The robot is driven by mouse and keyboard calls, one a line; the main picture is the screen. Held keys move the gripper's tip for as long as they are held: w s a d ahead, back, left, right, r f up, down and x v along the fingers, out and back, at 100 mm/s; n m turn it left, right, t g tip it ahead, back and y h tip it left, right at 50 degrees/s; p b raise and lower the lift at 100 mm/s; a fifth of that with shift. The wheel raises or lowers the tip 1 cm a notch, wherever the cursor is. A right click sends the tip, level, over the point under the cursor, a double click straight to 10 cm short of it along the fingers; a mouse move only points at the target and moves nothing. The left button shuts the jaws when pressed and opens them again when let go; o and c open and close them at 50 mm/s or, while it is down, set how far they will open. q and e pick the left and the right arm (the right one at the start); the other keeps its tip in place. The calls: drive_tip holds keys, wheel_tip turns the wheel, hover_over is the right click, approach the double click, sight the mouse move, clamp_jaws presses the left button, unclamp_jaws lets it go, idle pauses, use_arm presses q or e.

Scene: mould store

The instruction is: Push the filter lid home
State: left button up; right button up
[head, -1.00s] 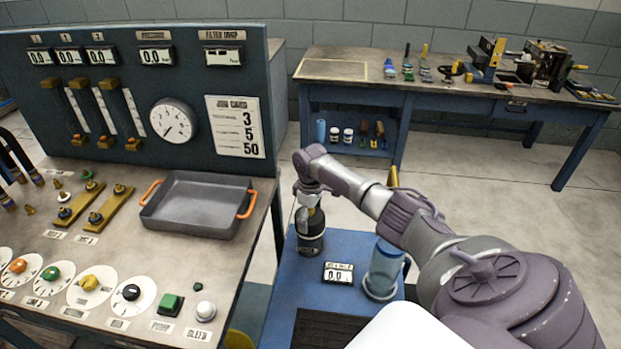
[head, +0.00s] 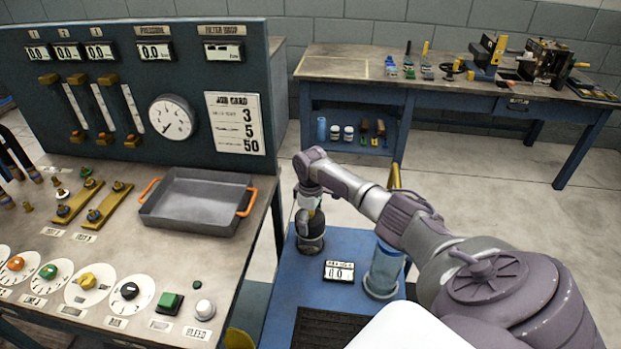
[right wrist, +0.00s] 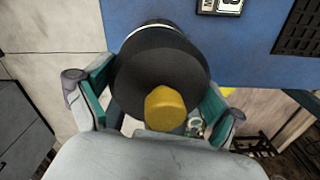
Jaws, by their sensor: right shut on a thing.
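A black round-shouldered vessel (head: 311,239) with a yellow knob or cap stands on the blue bench top at the right of the console. My right gripper (head: 309,203) is over it from above. In the right wrist view its teal-padded fingers (right wrist: 157,98) lie on either side of the black vessel (right wrist: 155,65), shut on it, with the yellow cap (right wrist: 168,107) between them. A blue translucent cylinder (head: 384,268) stands to the right, partly behind my arm. I cannot tell which part is the filter lid. My left gripper is out of view.
A small display (head: 339,270) and a dark grille (head: 325,328) are on the blue top (head: 290,290). The console at left bears a grey tray (head: 195,203) with orange handles, knobs and gauges. A workbench (head: 345,68) with tools stands behind.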

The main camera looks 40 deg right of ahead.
drive_tip(key=shift+d+f+b, duration=0.15)
drive_tip(key=shift+f+b, duration=0.2)
drive_tip(key=shift+f, duration=0.45)
idle(1.2)
drive_tip(key=shift+s+f, duration=0.15)
drive_tip(key=shift+f, duration=0.2)
drive_tip(key=shift+c, duration=0.2)
idle(1.0)
drive_tip(key=o, duration=1.4)
drive_tip(key=shift+o, duration=0.2)
wheel_tip(320, 180, up, 12)
drive_tip(key=shift+c, duration=0.2)
